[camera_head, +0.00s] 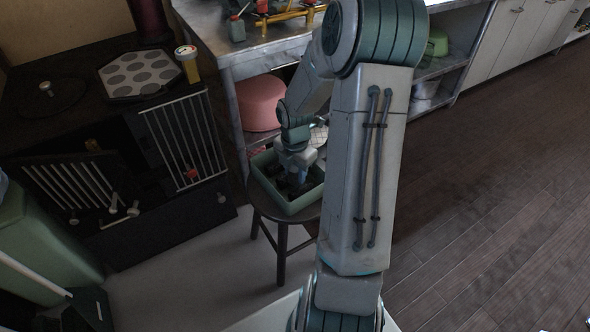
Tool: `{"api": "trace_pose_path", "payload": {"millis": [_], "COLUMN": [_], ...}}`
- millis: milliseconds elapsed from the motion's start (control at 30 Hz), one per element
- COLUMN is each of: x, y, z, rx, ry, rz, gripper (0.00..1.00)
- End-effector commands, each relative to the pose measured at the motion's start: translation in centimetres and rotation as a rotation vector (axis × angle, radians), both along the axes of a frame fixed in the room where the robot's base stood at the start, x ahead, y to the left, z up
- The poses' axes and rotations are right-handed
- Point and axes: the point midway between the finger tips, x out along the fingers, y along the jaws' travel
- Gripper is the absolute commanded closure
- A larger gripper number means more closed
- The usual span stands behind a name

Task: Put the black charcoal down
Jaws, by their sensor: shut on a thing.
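My gripper (296,178) points down inside a green tray (290,208) that stands on a dark round stool (258,203). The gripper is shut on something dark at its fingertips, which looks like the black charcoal. The charcoal is too small and shaded to make out its shape, and I cannot tell whether it touches the tray floor. My own arm hides the right part of the tray.
A dark stove with barred grates (186,140) stands to the left of the stool. A metal shelf unit (232,62) with a pink round container (261,103) stands behind it. A green bin (45,245) is at the lower left. Wooden floor (490,190) is clear at right.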

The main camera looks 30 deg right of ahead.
Motion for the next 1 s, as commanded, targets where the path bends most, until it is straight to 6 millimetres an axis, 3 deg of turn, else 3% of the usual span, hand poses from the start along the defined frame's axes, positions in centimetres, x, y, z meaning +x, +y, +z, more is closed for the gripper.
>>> {"api": "trace_pose_path", "payload": {"millis": [200, 233, 300, 667, 1000], "x": [0.0, 0.0, 0.0, 0.0, 0.0], "y": [0.0, 0.0, 0.0, 0.0, 0.0], "z": [-0.8, -0.7, -0.7, -0.1, 7.0], "rx": [0.001, 0.001, 0.001, -0.001, -0.001], "ry": [0.001, 0.001, 0.001, -0.001, -0.003], "rz": [0.001, 0.001, 0.0, -0.001, -0.002], "gripper": [0.87, 0.6, 0.43, 0.43, 0.43]}}
